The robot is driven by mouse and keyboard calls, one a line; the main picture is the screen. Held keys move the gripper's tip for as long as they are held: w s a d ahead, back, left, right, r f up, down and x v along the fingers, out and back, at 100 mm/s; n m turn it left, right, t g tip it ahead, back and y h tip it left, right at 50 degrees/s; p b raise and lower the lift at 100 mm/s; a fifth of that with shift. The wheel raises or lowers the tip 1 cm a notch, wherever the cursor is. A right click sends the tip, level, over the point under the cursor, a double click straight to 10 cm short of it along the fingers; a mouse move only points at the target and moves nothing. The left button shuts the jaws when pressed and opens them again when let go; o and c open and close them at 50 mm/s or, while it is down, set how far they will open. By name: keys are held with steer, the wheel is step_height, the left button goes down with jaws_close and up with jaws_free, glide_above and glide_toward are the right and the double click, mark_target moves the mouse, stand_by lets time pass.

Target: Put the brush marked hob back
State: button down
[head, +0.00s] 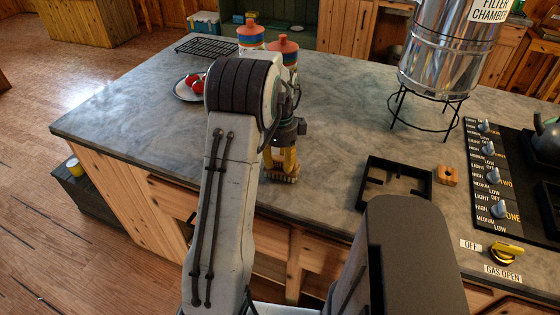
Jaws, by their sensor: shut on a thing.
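My gripper (283,150) is above the grey worktop, near its front edge and left of the black tray. It is shut on a small yellow-brown thing that looks like a brush (283,174), with its lower end close to the worktop. I cannot tell whether it touches the surface. My arm and gripper hide part of it, and no hob marking is readable. A low black open tray (371,205) with short inner dividers lies to the right on the worktop. Its inside looks empty, and its near side is partly hidden by my own body.
A small wooden block (447,175) lies right of the tray. The hob (518,190) with knobs is farther right. A steel filter vessel (442,55) stands on a wire stand behind. Two red-lidded jars (250,37) and a plate with red items (183,92) stand at the back left.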

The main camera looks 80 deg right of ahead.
steer(key=shift+f, duration=0.25)
steer(key=c, duration=0.8)
jaws_free()
